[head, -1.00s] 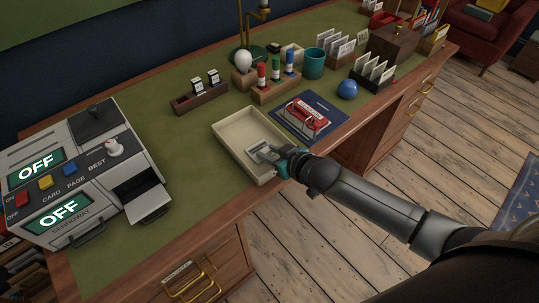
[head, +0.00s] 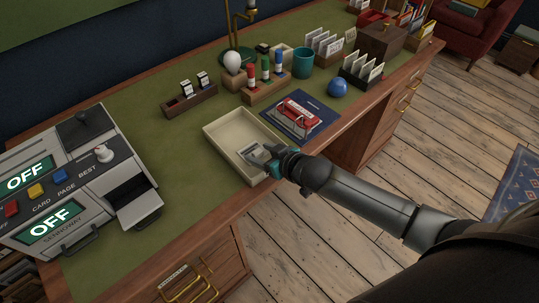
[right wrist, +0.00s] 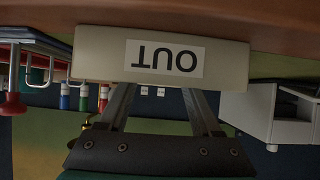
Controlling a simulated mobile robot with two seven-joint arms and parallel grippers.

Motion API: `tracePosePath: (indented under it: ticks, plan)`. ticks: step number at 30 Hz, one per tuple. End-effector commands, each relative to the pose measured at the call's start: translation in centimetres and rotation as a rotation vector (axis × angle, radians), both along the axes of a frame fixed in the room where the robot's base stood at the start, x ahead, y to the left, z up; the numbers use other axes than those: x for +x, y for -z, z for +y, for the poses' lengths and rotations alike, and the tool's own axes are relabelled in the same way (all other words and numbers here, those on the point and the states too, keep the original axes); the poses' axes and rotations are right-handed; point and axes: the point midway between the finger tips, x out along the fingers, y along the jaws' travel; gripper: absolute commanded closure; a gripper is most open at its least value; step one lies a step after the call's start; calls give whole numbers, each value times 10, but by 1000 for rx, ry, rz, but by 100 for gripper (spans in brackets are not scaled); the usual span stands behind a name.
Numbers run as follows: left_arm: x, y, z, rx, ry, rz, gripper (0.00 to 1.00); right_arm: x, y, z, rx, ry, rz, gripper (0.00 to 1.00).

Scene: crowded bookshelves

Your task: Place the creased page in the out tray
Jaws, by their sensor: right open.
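The out tray (head: 219,144) is a cream, shallow open box at the desk's front edge. Its front wall, labelled OUT, shows upside down in the right wrist view (right wrist: 220,65). My right gripper (head: 256,155) is open and reaches down over the tray's near right side. In the right wrist view its two fingers (right wrist: 162,95) are spread apart, and their tips are hidden behind the tray's front wall. A small pale patch shows by the fingers inside the tray; I cannot tell whether it is the creased page. My left gripper is out of view.
A grey scanner-like machine (head: 75,185) showing OFF stands at the left. A red stapler-like object (head: 298,113) on a blue mat, a blue ball (head: 338,87), a teal cup (head: 303,63) and a stamp rack (head: 265,90) crowd the desk. Green desktop between machine and tray is clear.

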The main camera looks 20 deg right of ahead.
Motion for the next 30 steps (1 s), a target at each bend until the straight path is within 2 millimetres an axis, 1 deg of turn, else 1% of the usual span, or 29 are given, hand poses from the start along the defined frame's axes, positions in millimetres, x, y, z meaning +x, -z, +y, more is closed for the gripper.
tracePosePath:
  ticks: [5,18,24,30]
  plan:
    - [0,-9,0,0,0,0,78,-17,-10,-6,-1,0,4,35]
    - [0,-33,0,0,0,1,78,-75,-48,-24,0,0,3,35]
    - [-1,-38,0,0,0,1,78,-91,-58,-30,0,0,1,35]
    - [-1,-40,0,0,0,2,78,-97,-62,-32,0,0,0,35]
